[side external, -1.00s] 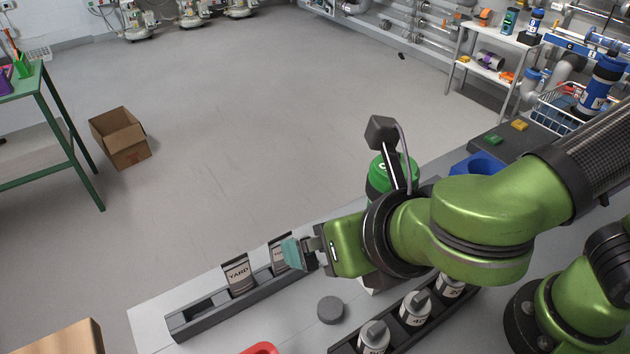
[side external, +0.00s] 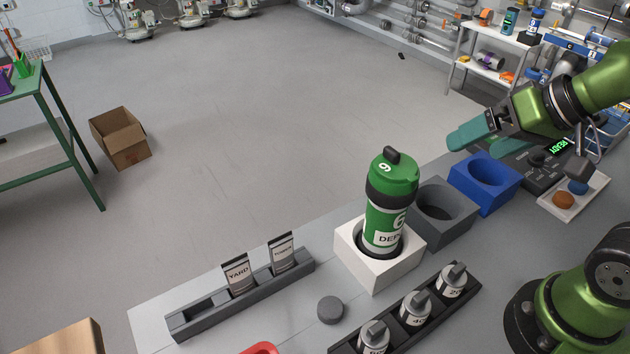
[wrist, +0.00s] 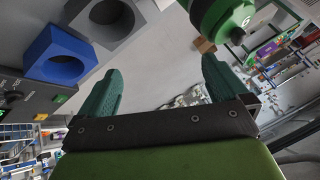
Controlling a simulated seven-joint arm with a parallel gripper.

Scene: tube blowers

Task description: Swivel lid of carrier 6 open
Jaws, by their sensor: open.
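Carrier 6 (side external: 384,223) is a green tube with a grey band, a "6" label and a green lid (side external: 391,171) with a dark knob on top. It stands upright in a white square holder (side external: 372,269), and the lid sits on its top. My gripper (side external: 468,138) has teal fingers and is to the right of and higher in the picture than the carrier, apart from it, above the blue holder area. In the wrist view the fingers are spread wide with nothing between them, and the green carrier (wrist: 215,18) shows at the top.
A grey empty holder (side external: 445,212) and a blue empty holder (side external: 485,183) stand right of the carrier. A rack with several grey-lidded canisters (side external: 415,308) is in front. A rack with YARD cards (side external: 238,275) and a grey puck (side external: 330,310) lie left.

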